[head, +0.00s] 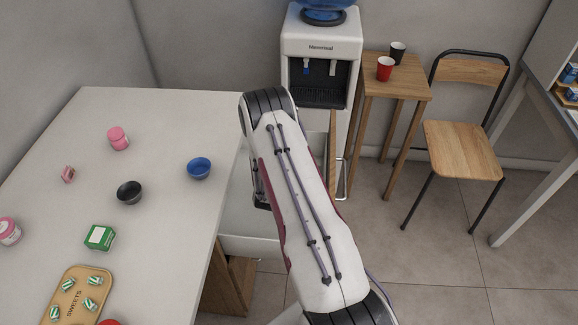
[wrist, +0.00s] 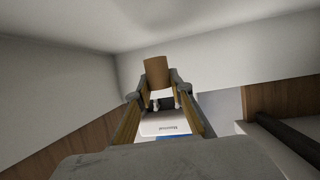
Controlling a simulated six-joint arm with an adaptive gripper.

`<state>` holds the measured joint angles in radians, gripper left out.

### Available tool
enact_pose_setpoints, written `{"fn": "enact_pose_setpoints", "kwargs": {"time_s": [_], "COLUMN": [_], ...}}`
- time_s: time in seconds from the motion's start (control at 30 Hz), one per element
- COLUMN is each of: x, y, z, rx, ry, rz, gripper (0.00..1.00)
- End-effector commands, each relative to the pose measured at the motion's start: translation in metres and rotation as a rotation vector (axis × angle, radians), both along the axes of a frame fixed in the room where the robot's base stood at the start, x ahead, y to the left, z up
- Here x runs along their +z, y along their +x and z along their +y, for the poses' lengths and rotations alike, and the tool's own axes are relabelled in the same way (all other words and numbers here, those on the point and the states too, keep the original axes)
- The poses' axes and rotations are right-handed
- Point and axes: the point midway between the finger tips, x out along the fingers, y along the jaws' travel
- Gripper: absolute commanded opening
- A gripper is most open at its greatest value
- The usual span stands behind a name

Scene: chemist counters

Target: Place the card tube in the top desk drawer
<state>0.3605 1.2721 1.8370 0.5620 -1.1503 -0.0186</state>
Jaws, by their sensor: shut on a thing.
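The card tube (wrist: 158,70) is a short brown cylinder in the wrist view. My gripper (wrist: 158,88) is shut on it, with a fingertip on each side. In the head view my arm hides both gripper and tube. The top desk drawer (head: 333,145) stands pulled out at the right side of the white desk, with a wooden front and a metal handle. My arm covers much of it, so its inside is mostly hidden. Pale surfaces surround the tube in the wrist view; I cannot tell whether the tube touches any of them.
The white desk (head: 160,115) holds a blue bowl (head: 199,169), a black bowl (head: 130,193), a green box (head: 100,237), pink containers and a sweets tray (head: 78,290). Behind the drawer stand a water cooler (head: 320,45), a wooden stool with cups (head: 408,88) and a chair (head: 462,150).

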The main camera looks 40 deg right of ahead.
Motion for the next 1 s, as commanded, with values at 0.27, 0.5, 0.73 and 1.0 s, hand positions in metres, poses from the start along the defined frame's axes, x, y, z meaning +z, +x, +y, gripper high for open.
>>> {"fn": "enact_pose_setpoints", "kwargs": {"time_s": [0.27, 0.5, 0.73, 1.0], "x": [-0.001, -0.008, -0.028, -0.043], "y": [0.0, 0.0, 0.0, 0.0], "z": [0.0, 0.0, 0.0, 0.0], "rx": [0.0, 0.0, 0.0, 0.0], "ry": [0.0, 0.0, -0.001, 0.0], "rz": [0.0, 0.001, 0.001, 0.0], "gripper": [0.13, 0.13, 0.13, 0.13]}}
